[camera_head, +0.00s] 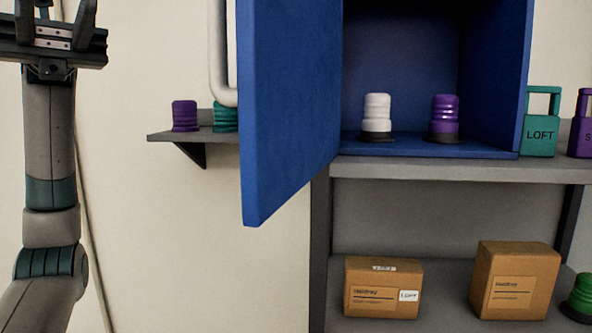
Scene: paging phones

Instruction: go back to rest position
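My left gripper (55,14) is raised at the top left, its fingers spread apart with only wall showing between them. The finger ends are at the picture's top edge and may be cut off. It touches nothing that I can see. My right gripper is not in view. The blue cabinet (490,75) stands with its blue door (285,100) swung open toward me. Inside it, a white ribbed piece (377,114) and a purple ribbed piece (444,116) stand upright on dark bases.
A small wall shelf (205,138) holds purple (184,115) and teal (225,117) ribbed pieces, the teal one partly behind the door. A teal LOFT tag block (539,135) and purple block (582,137) stand right. Below are two cartons (383,288) (514,280) and a green piece (580,298).

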